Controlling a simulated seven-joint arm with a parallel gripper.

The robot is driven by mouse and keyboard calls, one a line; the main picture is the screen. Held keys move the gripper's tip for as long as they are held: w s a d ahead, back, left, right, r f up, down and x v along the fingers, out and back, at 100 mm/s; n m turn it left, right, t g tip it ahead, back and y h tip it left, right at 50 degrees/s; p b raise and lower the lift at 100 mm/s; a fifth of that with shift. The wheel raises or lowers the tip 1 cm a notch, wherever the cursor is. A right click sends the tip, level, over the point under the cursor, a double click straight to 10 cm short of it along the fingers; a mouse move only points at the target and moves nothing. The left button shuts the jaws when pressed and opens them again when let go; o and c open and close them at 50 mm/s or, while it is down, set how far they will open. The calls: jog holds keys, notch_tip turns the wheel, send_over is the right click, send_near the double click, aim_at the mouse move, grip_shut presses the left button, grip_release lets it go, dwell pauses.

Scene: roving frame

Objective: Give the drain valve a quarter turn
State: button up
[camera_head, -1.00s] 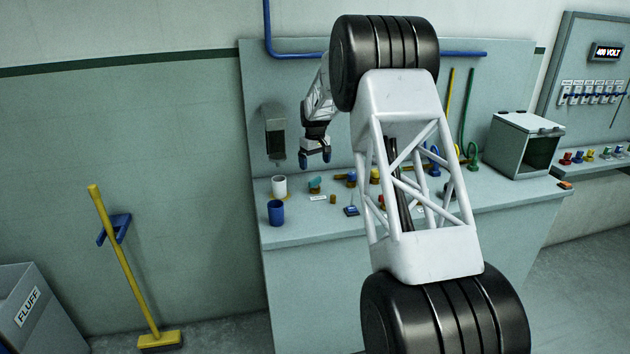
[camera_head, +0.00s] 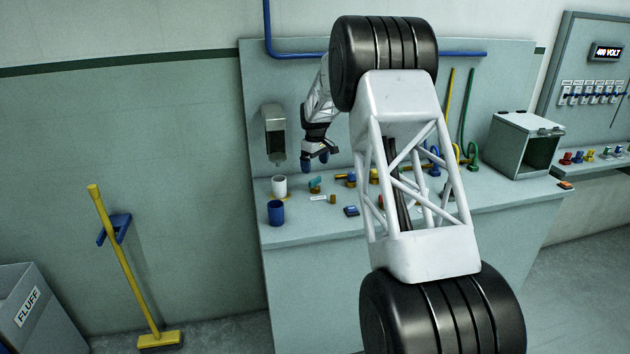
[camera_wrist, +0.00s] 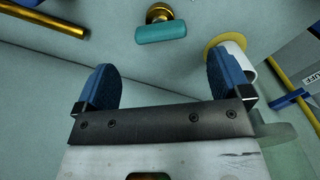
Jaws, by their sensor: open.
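A small valve with a teal bar handle on a brass body stands on the bench (camera_head: 284,237), left of its middle. In the head view its teal handle (camera_head: 315,183) lies below my gripper (camera_head: 319,161). In the wrist view the handle (camera_wrist: 161,32) lies crosswise ahead of my gripper (camera_wrist: 160,70), between the lines of the two blue fingers and apart from them. The brass body (camera_wrist: 159,13) shows behind the handle. My gripper is open and empty above the bench. No lettering naming this valve is readable.
A white cup (camera_head: 279,185) stands left of the valve, close to the right finger in the wrist view. A blue cup (camera_head: 276,212) stands in front. A brass rod-like piece (camera_wrist: 45,17) lies at the wrist view's upper left. A dispenser (camera_head: 274,133) hangs on the wall.

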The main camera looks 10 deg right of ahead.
aim_at(315, 179)
jog(key=shift+f, duration=3.5)
jog(key=c, duration=0.9)
jog(key=shift+m, duration=0.3)
jog(key=m, duration=0.3)
jog(key=shift+m, duration=1.9)
